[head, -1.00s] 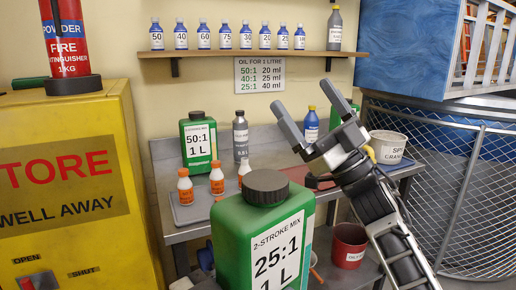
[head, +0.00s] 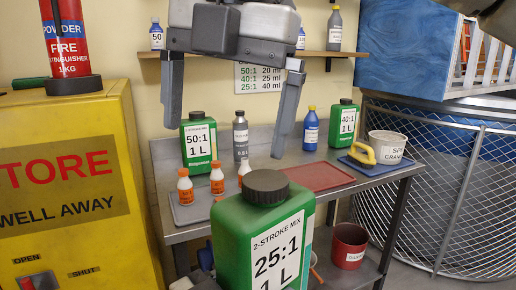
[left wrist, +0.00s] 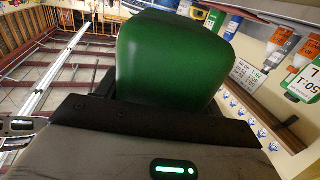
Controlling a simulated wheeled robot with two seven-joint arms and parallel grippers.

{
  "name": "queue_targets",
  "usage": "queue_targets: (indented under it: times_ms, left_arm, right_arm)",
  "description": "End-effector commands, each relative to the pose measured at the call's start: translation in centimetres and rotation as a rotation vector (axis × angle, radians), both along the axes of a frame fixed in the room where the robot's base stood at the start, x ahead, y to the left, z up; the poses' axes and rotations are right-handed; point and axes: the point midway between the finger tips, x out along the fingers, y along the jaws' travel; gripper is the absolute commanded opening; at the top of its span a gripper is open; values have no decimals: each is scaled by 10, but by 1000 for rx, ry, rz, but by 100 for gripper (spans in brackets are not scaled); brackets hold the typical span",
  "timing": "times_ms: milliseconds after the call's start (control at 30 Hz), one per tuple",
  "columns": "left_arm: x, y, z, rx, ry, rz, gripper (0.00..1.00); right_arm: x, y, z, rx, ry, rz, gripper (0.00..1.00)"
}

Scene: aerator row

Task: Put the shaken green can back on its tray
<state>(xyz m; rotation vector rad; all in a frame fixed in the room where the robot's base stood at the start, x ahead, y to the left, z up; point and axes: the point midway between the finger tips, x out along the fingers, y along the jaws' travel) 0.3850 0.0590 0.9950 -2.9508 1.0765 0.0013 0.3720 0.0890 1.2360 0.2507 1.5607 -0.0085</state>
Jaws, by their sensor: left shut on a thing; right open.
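The green 25:1 can (head: 265,240) with a dark cap stands out large in the front middle of the head view, roughly upright and in front of the bench. It also fills the upper middle of the left wrist view (left wrist: 170,65), where my left gripper (left wrist: 165,98) is shut on it. The left fingers are mostly hidden. An empty red tray (head: 318,177) lies on the bench, behind and right of the can. My right gripper (head: 225,142) is open and empty at the top middle, its fingers pointing down in front of the shelf and bench.
A 40:1 can (head: 343,125) and yellow-handled item (head: 375,152) are by a blue tray (head: 362,168). A white bucket (head: 388,146) stands right; a red bucket (head: 348,245) is below.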

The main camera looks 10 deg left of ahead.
Motion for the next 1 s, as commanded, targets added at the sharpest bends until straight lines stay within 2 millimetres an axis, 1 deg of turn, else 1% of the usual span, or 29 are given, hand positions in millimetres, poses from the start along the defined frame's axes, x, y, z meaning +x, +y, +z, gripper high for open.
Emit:
queue_targets:
  times_ms: [33,133,233,333,467,700,800,900,1000]
  left_arm:
    - [0,0,4,-6,-10,-2,11]
    - [0,0,4,-6,-10,-2,11]
    - [0,0,4,-6,-10,-2,11]
    - [0,0,4,-5,-10,-2,11]
    - [0,0,4,-6,-10,-2,11]
    - [0,0,4,-6,-10,-2,11]
    - [0,0,4,-6,-10,-2,11]
    - [0,0,4,-6,-10,-2,11]
    - [0,0,4,-6,-10,-2,11]
  right_arm:
    - [4,-10,5,-63,-46,-41,100]
    - [9,-25,10,-147,-98,-99,100]
    - [11,-33,10,-184,-121,-129,100]
    - [13,-35,2,-192,-125,-134,100]
    - [15,-36,-18,-191,-121,-130,100]
    - [22,-37,-65,-189,-119,-129,100]
    - [24,-38,-81,-188,-120,-129,100]
    - [26,-38,-93,-187,-120,-130,100]
    - [27,-38,-101,-186,-121,-129,100]
